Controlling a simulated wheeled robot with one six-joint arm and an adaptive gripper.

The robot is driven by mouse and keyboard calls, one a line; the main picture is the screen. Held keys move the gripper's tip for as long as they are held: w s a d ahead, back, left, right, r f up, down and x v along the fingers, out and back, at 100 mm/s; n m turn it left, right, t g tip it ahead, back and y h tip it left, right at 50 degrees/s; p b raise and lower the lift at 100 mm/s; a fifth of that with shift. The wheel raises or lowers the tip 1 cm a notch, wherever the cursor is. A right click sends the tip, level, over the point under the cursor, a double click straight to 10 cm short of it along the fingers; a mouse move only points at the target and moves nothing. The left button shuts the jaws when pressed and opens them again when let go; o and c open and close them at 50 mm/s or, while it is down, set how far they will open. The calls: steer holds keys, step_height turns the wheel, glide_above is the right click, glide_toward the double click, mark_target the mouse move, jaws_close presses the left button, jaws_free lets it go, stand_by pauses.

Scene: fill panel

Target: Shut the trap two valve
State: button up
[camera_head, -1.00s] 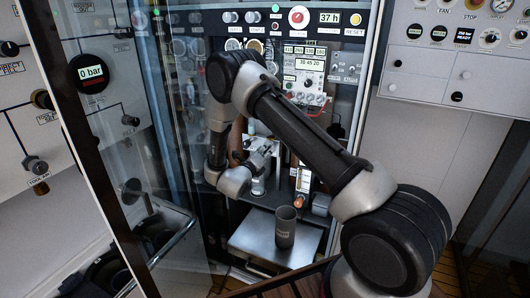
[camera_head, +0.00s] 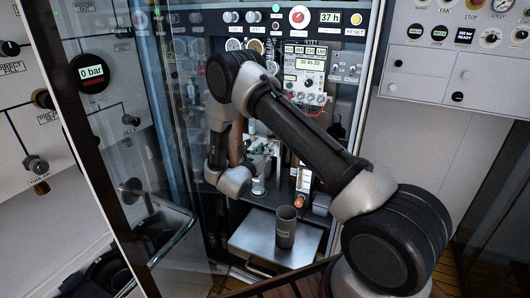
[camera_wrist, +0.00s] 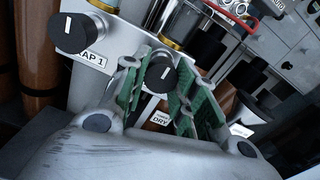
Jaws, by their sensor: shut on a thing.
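In the wrist view, a black round knob (camera_wrist: 160,76) with a white mark line sits between the green-padded fingers of my gripper (camera_wrist: 170,84). The gripper is shut on this knob. It appears to be the trap two valve; its own label is hidden. A similar black knob (camera_wrist: 74,33) stands to the upper left, above a "TRAP 1" label (camera_wrist: 92,60). In the head view my gripper (camera_head: 262,147) is inside the open cabinet, in front of the metal valve plate; the held knob cannot be made out there.
A grey cup (camera_head: 286,227) stands on a metal shelf (camera_head: 258,240) below my gripper. A glass door (camera_head: 150,150) stands at the left of the cabinet. In the wrist view, a glass vessel (camera_wrist: 188,22) and a "DRY" label (camera_wrist: 161,119) are close to the fingers.

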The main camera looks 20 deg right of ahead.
steer(key=shift+f, duration=0.15)
steer(key=o, duration=1.1)
steer(key=shift+c, duration=0.2)
steer(key=shift+s+a, duration=0.1)
steer(key=v, duration=1.1)
steer(key=shift+s+a, duration=0.25)
steer(key=shift+s, duration=0.05)
